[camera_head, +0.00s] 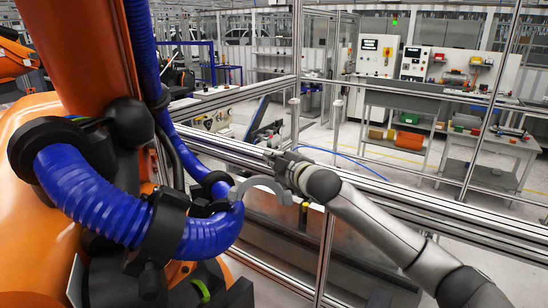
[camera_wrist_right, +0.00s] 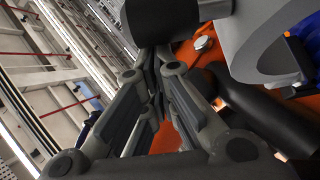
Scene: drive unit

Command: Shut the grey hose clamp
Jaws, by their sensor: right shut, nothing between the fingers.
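The grey hose clamp (camera_head: 262,181) is a curved half ring at the lower end of the blue corrugated hose (camera_head: 85,190). It stands open, its arc swung out to the right of the hose. My right gripper (camera_head: 270,155) is shut and empty, just above and behind the arc in the head view; I cannot tell whether it touches. In the right wrist view the fingers (camera_wrist_right: 152,62) are close together, and a large grey curved part, likely the clamp (camera_wrist_right: 268,40), is at the upper right. My left gripper is not in view.
The orange robot arm (camera_head: 75,50) carrying the hose fills the left side. Black hose holders (camera_head: 168,228) sit around the hose. A metal-framed fence (camera_head: 400,205) runs behind my right arm. Workbenches (camera_head: 500,145) and control cabinets (camera_head: 375,70) stand far back.

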